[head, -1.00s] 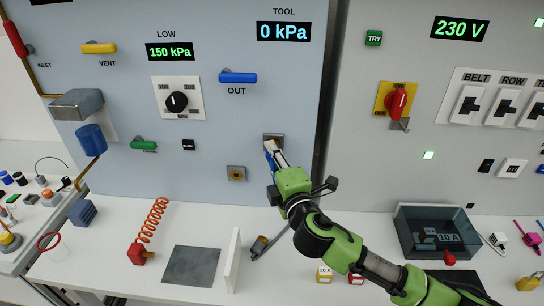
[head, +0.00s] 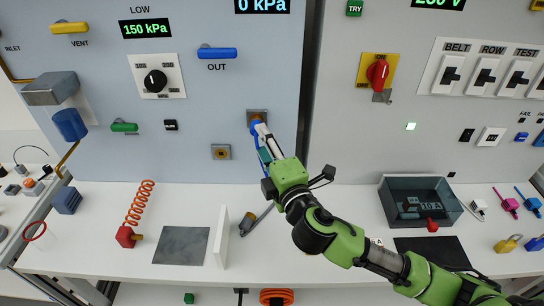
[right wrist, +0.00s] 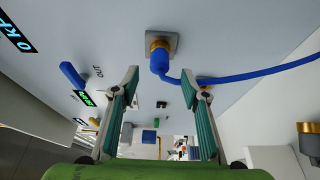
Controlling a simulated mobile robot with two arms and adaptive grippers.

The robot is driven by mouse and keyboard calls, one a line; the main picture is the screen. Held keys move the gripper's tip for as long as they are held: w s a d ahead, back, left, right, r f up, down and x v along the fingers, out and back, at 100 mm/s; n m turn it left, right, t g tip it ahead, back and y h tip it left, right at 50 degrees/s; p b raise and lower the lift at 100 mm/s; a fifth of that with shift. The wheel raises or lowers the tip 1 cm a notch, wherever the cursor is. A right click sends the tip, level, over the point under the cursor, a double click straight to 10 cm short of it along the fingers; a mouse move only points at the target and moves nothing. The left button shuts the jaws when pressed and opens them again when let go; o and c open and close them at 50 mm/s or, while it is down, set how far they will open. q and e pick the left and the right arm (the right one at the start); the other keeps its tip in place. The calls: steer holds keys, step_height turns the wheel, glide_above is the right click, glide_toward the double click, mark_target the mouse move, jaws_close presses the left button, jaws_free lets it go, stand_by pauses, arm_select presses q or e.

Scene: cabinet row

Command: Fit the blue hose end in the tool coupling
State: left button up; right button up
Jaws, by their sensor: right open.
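The tool coupling (head: 256,113) is a brass ring on a square grey plate on the panel, right of the OUT lever. The blue hose end (right wrist: 158,62) sits in the brass ring of the coupling (right wrist: 160,42) in the right wrist view. Its blue hose (right wrist: 250,73) runs off to the right there. The blue end also shows at the coupling in the head view (head: 255,126). My right gripper (right wrist: 166,83) is open, its green-padded fingers apart and empty, just short of the hose end. How deep the end sits cannot be told. My left gripper is not in view.
A second square port (head: 221,152) is lower left of the coupling. The blue OUT lever (head: 217,53) is above left. On the bench, a white upright plate (head: 221,236) stands beside a grey mat (head: 181,245). A dark bin (head: 420,205) stands to the right.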

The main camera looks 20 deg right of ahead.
steer(key=s, duration=0.6)
steer(key=shift+s+d, duration=0.2)
steer(key=shift+d, duration=0.15)
